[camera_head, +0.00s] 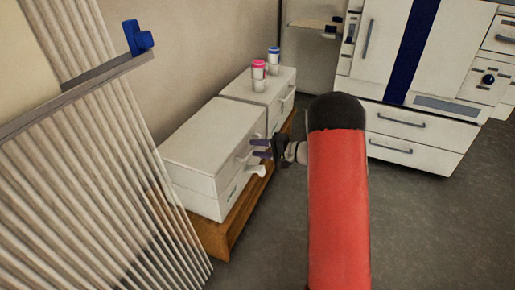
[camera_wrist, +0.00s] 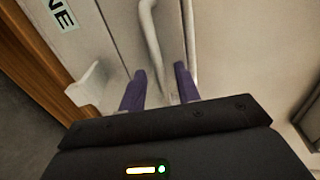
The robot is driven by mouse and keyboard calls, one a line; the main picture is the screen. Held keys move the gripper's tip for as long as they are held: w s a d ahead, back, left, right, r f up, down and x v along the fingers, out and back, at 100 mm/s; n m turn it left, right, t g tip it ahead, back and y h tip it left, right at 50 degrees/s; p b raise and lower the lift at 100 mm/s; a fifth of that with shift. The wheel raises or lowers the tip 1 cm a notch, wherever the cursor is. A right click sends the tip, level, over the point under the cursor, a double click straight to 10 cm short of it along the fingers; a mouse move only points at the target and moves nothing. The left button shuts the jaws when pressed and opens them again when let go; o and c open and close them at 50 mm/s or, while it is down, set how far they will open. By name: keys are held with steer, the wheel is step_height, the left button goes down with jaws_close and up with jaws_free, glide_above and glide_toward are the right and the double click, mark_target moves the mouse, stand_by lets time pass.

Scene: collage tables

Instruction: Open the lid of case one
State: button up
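Case one (camera_head: 205,145) is the nearer white box on a low wooden bench, with its lid down. In the wrist view its front face (camera_wrist: 92,42) carries a label (camera_wrist: 62,14) of which "NE" shows. A white curved handle (camera_wrist: 150,40) runs down that face. My gripper (camera_head: 261,149) is at the case's front right side. Its two purple fingers (camera_wrist: 160,84) are apart, and the handle's lower end shows between them. I cannot tell whether they touch it. A white protruding piece (camera_wrist: 88,86) sits left of the fingers.
A second white case (camera_head: 250,88) stands behind, with a pink-lidded cup (camera_head: 258,76) and a blue-lidded cup (camera_head: 273,60) on top. The wooden bench (camera_head: 232,228) edges the floor. A slatted panel (camera_head: 100,180) is at left, white cabinets (camera_head: 415,135) at back right. The floor at right is clear.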

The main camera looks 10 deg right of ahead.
steer(key=shift+w+a, duration=0.15)
steer(key=shift+a, duration=0.1)
steer(key=shift+c, duration=0.2)
jaws_close()
